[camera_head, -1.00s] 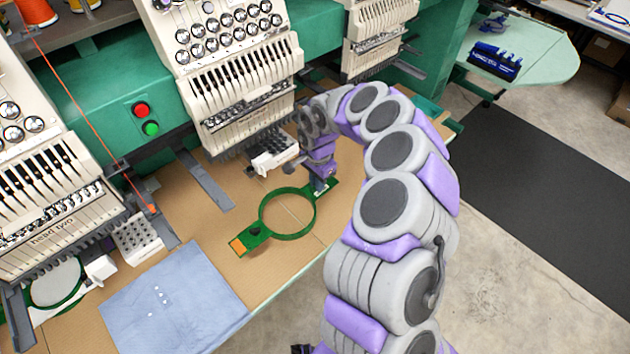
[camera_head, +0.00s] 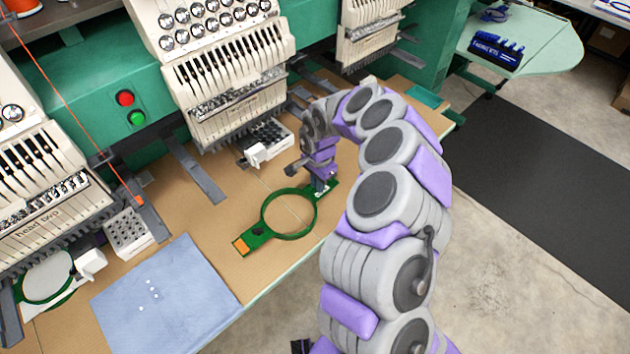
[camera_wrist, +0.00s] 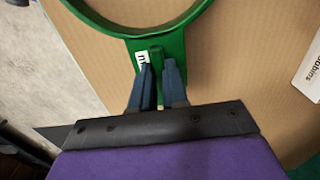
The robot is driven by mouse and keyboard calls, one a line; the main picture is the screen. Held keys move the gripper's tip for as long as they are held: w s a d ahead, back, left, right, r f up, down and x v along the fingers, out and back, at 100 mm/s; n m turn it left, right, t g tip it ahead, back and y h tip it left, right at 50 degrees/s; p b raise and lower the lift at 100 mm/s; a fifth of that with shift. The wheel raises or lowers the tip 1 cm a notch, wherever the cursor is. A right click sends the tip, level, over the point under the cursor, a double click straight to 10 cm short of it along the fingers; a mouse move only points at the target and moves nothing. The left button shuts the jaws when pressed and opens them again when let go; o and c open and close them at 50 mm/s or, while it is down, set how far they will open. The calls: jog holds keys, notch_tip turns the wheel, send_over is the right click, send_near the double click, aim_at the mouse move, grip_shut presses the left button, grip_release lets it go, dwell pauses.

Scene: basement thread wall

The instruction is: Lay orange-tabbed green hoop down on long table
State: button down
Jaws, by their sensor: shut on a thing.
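The green hoop (camera_head: 265,234) has an open ring, an orange tab (camera_head: 241,246) at its near left end and another arm at its far right end. My gripper (camera_head: 321,187) is shut on that far right arm. The wrist view shows both fingertips (camera_wrist: 157,76) pinching the green arm (camera_wrist: 175,45) beside a small white label. The hoop lies roughly flat over the tan long table (camera_head: 225,240). I cannot tell whether it touches the tabletop or hangs just above it. The fingers hide part of the arm.
A folded blue cloth (camera_head: 165,295) lies on the table at front left. White embroidery heads (camera_head: 225,70) and grey arms (camera_head: 198,168) stand behind. A white bin (camera_head: 265,142) sits behind the hoop. Another hoop (camera_head: 45,275) is at far left. Bare table surrounds the held hoop.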

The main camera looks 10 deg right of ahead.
jog(key=shift+d, duration=0.1)
jog(key=shift+a+f, duration=0.1)
jog(key=shift+a, duration=0.45)
jog(key=c, duration=1.4)
grip_release()
jog(key=shift+a, duration=0.25)
jog(key=o, duration=0.3)
jog(key=shift+d, duration=0.3)
jog(key=shift+o, duration=0.2)
jog(key=shift+d, duration=0.35)
notch_tip(320, 180, up, 17)
jog(key=p, duration=0.4)
